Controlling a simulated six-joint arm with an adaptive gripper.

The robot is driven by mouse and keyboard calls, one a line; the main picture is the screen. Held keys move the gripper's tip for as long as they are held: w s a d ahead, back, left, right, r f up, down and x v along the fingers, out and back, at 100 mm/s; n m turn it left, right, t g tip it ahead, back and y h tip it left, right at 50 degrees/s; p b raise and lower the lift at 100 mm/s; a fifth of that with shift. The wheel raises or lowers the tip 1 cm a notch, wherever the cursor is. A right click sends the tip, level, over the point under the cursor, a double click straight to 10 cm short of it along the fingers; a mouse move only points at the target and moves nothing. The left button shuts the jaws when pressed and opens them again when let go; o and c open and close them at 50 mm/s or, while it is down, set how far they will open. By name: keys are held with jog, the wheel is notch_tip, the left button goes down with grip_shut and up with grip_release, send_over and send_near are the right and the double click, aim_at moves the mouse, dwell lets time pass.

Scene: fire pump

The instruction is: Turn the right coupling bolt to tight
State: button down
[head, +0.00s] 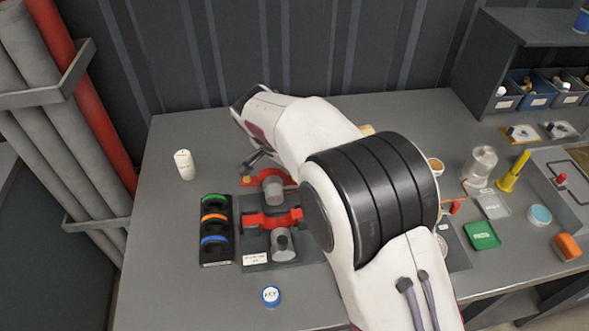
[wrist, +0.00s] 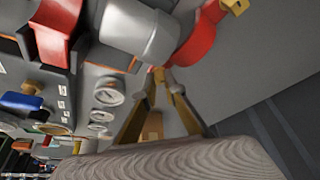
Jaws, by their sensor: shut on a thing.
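A red coupling (head: 271,178) clamps around a grey pipe (head: 273,192) at the back of the pump fixture. It shows in the wrist view as a red band (wrist: 196,40) beside a grey cylinder (wrist: 138,32). My gripper (wrist: 160,82) is shut at the coupling's other end, on the right coupling bolt, which the fingertips mostly cover. My arm hides that end in the head view.
A second red coupling (head: 272,220) lies in front. A black holder (head: 216,250) with green, orange and blue rings stands left. A white cylinder (head: 184,164) stands at the back left. A blue-lidded round item (head: 271,296) lies near the front. The left tabletop is mostly clear.

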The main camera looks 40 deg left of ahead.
dwell(0.4)
jog(key=c, duration=2.4)
grip_release()
jog(key=shift+d+n+y, duration=0.1)
jog(key=shift+n+y, duration=0.2)
jog(key=shift+n, duration=0.3)
jog(key=shift+n+y, duration=0.5)
jog(key=shift+n, duration=0.8)
jog(key=shift+d+n+g+y, duration=0.1)
jog(key=shift+n+g+y, duration=0.25)
jog(key=shift+n, duration=0.75)
jog(key=shift+n+g+y, duration=0.25)
jog(key=shift+n+y, duration=0.2)
jog(key=shift+n, duration=0.65)
jog(key=shift+w+d+n+g+y, duration=0.1)
jog(key=shift+n+g+y, duration=0.25)
jog(key=shift+n, duration=1)
jog(key=shift+w+n+g+y, duration=0.1)
jog(key=shift+n+g+y, duration=0.25)
jog(key=shift+n, duration=1)
jog(key=shift+w+n+g, duration=0.1)
jog(key=shift+n+g, duration=0.7)
jog(key=shift+n, duration=1.3)
